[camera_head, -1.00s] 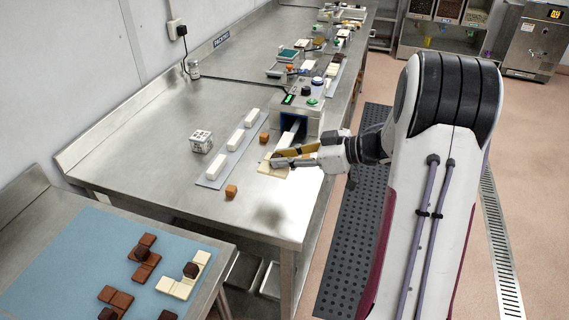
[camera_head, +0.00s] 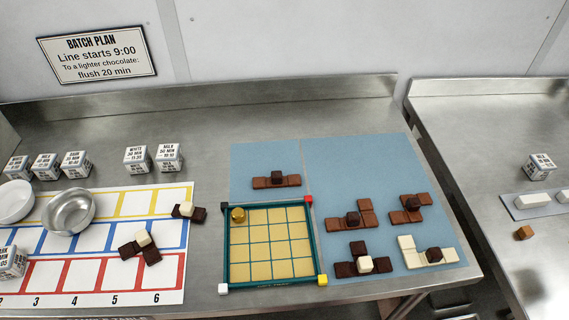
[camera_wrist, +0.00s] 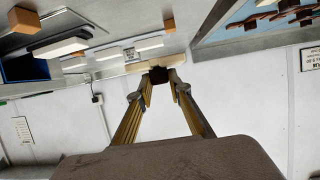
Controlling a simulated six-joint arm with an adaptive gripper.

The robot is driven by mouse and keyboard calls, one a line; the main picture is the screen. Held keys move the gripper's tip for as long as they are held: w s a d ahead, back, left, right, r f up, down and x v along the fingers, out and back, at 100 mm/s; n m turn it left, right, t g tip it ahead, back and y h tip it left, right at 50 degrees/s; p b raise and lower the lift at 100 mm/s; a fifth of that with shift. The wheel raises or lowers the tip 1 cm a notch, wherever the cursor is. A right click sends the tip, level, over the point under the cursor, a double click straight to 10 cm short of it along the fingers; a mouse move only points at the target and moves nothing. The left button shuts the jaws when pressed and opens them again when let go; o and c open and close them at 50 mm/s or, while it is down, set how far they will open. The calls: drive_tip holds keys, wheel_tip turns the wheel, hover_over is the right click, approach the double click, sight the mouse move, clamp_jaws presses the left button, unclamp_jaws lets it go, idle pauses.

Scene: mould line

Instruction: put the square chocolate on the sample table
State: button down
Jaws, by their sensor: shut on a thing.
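My gripper (camera_wrist: 160,82) shows only in the wrist view. Its two fingers are shut on the dark brown knob (camera_wrist: 158,75) of a cream, flat chocolate (camera_wrist: 137,67). The chocolate's full outline is hidden by the viewing angle, so I cannot confirm that it is square. The steel sample table (camera_head: 205,255) fills much of the head view, its front label cut off by the picture edge. My gripper and the held piece are outside the head view. In the wrist view, part of a blue mat with chocolates (camera_wrist: 250,27) shows at the upper right.
On the table are a teal-framed grid tray (camera_head: 225,250) with a gold piece, blue mats (camera_head: 330,165) with several chocolates, a numbered card (camera_head: 105,258), bowls (camera_head: 70,212) and label cubes (camera_head: 168,157). A gap separates it from the right-hand table (camera_head: 470,150).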

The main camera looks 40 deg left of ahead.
drive_tip(key=a+f+n+g+y, duration=0.15)
drive_tip(key=a+n+g, duration=0.25)
drive_tip(key=a, duration=1.6)
drive_tip(key=a+f+n+g+y, duration=0.1)
drive_tip(key=a+n+g+y, duration=0.3)
drive_tip(key=a, duration=1.6)
drive_tip(key=s+a+r+n+g, duration=0.1)
drive_tip(key=s+a, duration=0.5)
drive_tip(key=a, duration=0.6)
drive_tip(key=s+a+r+n+g+h, duration=0.1)
drive_tip(key=s+a+n+g, duration=0.1)
drive_tip(key=s+a, duration=0.5)
drive_tip(key=s+a+r+n+g+h, duration=0.1)
drive_tip(key=s+a, duration=0.5)
drive_tip(key=a, duration=1.2)
drive_tip(key=n+g, duration=0.1)
drive_tip(key=g, duration=0.1)
drive_tip(key=shift+s+n+g, duration=0.3)
drive_tip(key=shift+s+g, duration=0.1)
drive_tip(key=shift+a+h, duration=0.1)
drive_tip(key=shift+h, duration=0.15)
drive_tip(key=shift+f, duration=0.1)
drive_tip(key=shift+f, duration=3.1)
